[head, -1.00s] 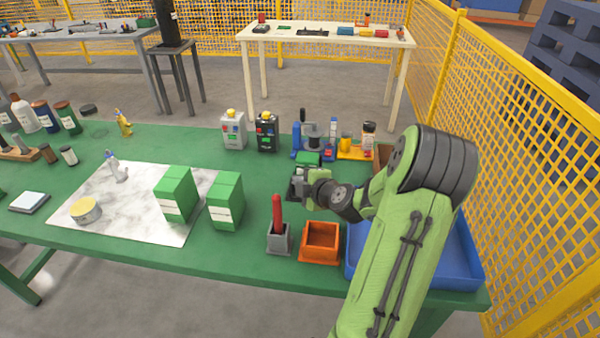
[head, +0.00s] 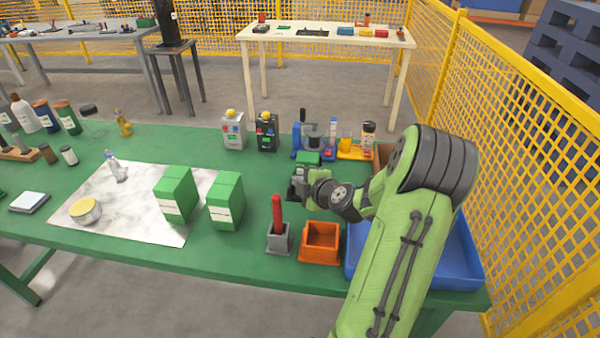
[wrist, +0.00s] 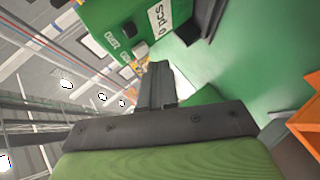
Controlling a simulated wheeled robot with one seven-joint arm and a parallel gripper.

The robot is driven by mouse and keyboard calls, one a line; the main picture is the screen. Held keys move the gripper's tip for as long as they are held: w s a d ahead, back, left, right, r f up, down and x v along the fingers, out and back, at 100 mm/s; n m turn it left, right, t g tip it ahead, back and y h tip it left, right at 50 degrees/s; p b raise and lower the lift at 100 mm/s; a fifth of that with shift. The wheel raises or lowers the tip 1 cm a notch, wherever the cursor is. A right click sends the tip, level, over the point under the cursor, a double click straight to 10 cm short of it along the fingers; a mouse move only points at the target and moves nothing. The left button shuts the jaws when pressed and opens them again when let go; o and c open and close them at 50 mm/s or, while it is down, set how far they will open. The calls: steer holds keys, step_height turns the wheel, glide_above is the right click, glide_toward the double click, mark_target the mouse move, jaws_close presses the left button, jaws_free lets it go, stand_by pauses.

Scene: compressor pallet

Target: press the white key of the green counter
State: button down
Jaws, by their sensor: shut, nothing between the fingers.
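The green counter (head: 308,158) stands on the green table just behind my gripper in the head view, which hides part of it. In the wrist view the counter (wrist: 105,18) fills the upper middle, with a white "0 pcs" label, a black key (wrist: 129,30) and a small whitish key (wrist: 140,59). My gripper (head: 297,188) is shut and empty in front of the counter. In the wrist view its fingertips (wrist: 160,68) appear close beside the whitish key; I cannot tell whether they touch it.
Two green boxes (head: 176,193) (head: 225,201) stand left of my gripper on and beside a marble slab (head: 140,221). A grey holder with a red stick (head: 278,217), an orange bin (head: 320,242) and a blue tray (head: 462,270) are at the front. Two button boxes (head: 234,132) (head: 267,133) stand behind.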

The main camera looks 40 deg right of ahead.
steer(key=shift+w+d, duration=0.1)
steer(key=shift+d, duration=0.05)
steer(key=shift+w+d+f+b, duration=0.1)
steer(key=shift+b, duration=0.3)
steer(key=shift+w+d, duration=0.1)
steer(key=shift+w+d+b, duration=0.25)
steer(key=shift+d+b, duration=0.1)
stand_by(0.4)
stand_by(0.4)
steer(key=shift+s+a+b, duration=0.55)
steer(key=shift+a+b, duration=0.05)
steer(key=shift+b, duration=0.25)
